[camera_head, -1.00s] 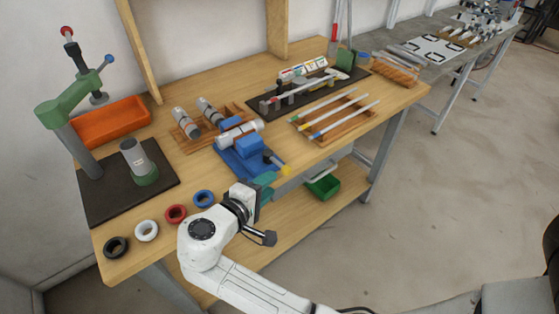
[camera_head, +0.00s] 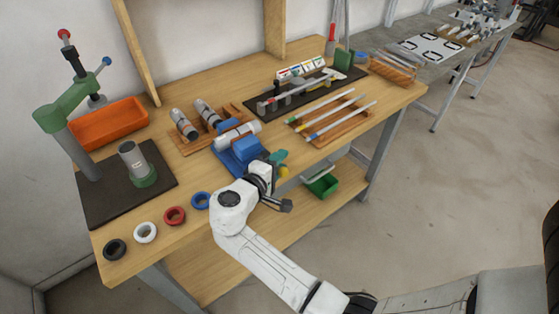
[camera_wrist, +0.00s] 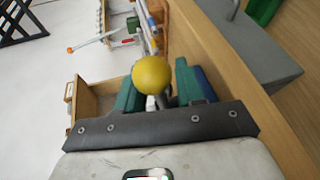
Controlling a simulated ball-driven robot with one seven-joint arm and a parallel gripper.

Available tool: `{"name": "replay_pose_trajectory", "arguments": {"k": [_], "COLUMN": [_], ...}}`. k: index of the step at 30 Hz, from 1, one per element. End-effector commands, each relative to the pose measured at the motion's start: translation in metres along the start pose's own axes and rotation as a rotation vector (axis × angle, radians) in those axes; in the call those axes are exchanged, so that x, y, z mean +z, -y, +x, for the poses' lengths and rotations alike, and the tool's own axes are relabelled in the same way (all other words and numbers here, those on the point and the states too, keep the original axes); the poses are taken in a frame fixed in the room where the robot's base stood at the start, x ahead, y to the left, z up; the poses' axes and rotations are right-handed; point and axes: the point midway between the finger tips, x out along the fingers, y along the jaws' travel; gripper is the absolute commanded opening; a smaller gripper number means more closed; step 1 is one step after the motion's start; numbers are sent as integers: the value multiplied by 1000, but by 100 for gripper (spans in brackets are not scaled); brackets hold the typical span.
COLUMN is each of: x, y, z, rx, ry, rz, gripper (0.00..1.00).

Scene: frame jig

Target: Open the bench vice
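The blue bench vice (camera_head: 248,148) stands at the bench's front edge. A white cylinder (camera_head: 237,134) lies at its jaws; I cannot tell whether it is clamped. A yellow ball knob (camera_head: 283,172) shows at the vice's front, beside my gripper (camera_head: 279,158). In the wrist view the yellow knob (camera_wrist: 151,74) sits in line with the gap between my two teal fingers (camera_wrist: 160,88). The fingers are apart. I cannot tell whether either touches the knob. My arm hides the vice's lower front and most of its handle.
The wooden bench (camera_head: 190,222) carries several rings in front, a green press (camera_head: 62,115) at left, an orange bin (camera_head: 110,122) and a tray of rods (camera_head: 335,122) at right. A green bin (camera_head: 322,186) is below the bench top. Open floor lies right.

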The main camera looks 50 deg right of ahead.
Motion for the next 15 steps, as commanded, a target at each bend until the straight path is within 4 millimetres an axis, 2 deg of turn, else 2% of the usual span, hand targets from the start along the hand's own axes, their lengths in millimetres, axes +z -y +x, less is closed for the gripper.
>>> {"name": "replay_pose_trajectory", "arguments": {"k": [10,15], "x": [0,0], "y": [0,0], "z": [3,3], "rx": [0,0], "ry": [-1,-1], "rz": [0,0], "gripper": [37,20]}}
